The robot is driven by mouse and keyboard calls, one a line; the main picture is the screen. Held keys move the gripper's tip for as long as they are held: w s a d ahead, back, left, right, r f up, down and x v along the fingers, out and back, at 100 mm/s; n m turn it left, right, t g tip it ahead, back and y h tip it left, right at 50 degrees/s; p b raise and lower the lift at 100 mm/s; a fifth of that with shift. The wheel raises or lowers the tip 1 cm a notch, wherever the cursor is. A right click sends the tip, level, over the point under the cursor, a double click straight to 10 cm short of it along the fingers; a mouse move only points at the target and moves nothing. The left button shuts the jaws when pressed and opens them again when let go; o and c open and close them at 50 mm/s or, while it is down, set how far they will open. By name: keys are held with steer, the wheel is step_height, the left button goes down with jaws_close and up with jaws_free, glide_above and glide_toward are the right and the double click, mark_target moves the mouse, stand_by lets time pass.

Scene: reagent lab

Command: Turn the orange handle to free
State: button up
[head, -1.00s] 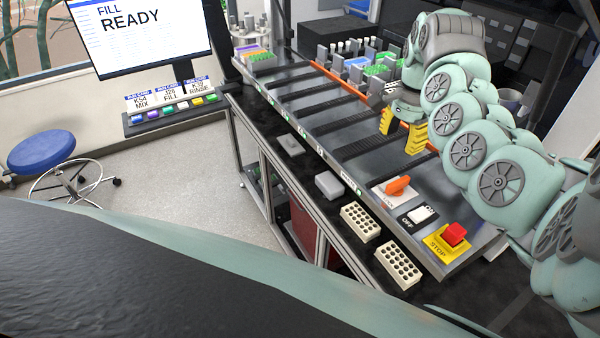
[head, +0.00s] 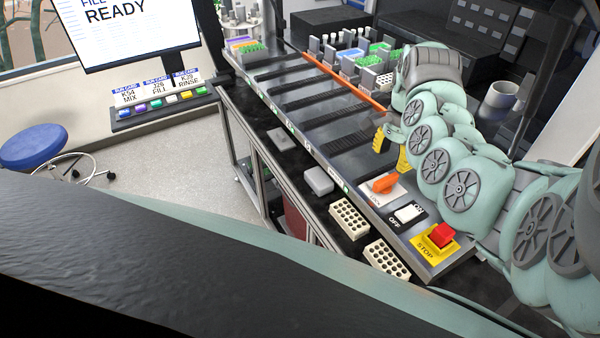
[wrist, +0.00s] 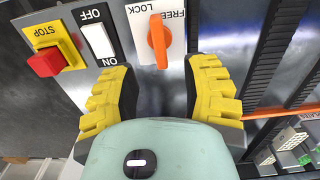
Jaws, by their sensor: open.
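The orange handle (head: 385,183) sits on a white plate (head: 373,196) near the front edge of the bench panel. In the wrist view the orange handle (wrist: 158,42) stands lengthwise up the picture, on the plate marked FREE and LOCK. I cannot tell for sure which word it points to. My gripper (head: 391,160) is open and empty, just behind the handle in the head view. In the wrist view my gripper (wrist: 160,75) has its yellow fingers spread wide, with the handle ahead of the gap between them, apart from both.
A white ON/OFF switch (head: 409,213) and a red STOP button (head: 442,235) on a yellow base stand beside the handle. An orange rail (head: 345,82) runs behind, with racks (head: 377,60) beyond it. Dark slotted tracks cross the panel to the left.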

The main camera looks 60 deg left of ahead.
mark_target(387, 178)
step_height(387, 178, down, 4)
steer(key=shift+w+f+p, duration=0.1)
steer(key=shift+p, duration=0.45)
steer(key=shift+f, duration=1.95)
jaws_close()
